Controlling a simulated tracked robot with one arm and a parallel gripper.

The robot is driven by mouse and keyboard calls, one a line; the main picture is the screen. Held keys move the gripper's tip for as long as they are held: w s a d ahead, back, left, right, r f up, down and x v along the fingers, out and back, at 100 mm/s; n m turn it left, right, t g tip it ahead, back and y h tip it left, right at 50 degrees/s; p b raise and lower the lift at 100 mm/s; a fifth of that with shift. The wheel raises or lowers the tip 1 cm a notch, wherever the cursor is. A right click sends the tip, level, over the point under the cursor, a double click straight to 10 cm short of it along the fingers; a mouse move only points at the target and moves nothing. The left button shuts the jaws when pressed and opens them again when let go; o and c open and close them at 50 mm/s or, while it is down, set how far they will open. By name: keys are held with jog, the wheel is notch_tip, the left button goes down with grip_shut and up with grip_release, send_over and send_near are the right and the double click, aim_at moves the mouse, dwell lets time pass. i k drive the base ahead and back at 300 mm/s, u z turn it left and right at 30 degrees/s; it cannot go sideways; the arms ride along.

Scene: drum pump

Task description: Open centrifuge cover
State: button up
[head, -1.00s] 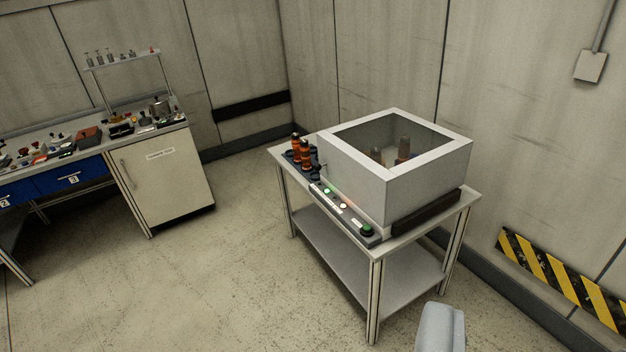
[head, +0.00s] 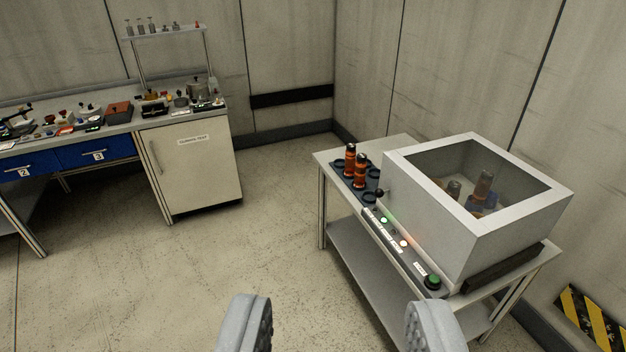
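The centrifuge (head: 525,237) is a grey box on a small table at the right. Its cover (head: 405,177) has a pale frame around a clear window and is down on the box. Through the window I see two dark upright tubes inside. A small dark knob (head: 379,193) shows at the box's left side. My gripper (head: 338,325) is at the bottom of the view with its two grey fingers wide apart. Nothing is between them. It is in front of the table, apart from the centrifuge.
A control strip with a green button (head: 433,282) and lit lamps runs along the table's front. Orange-banded tubes (head: 360,172) stand in a rack left of the box. A cluttered bench (head: 60,140) and white cabinet (head: 190,175) are at the left. The floor between is clear.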

aim_at(463, 245)
jog(key=u, duration=0.1)
jog(key=i, duration=1.25)
jog(key=z, duration=0.7)
jog(key=i, duration=0.3)
jog(key=z, duration=0.3)
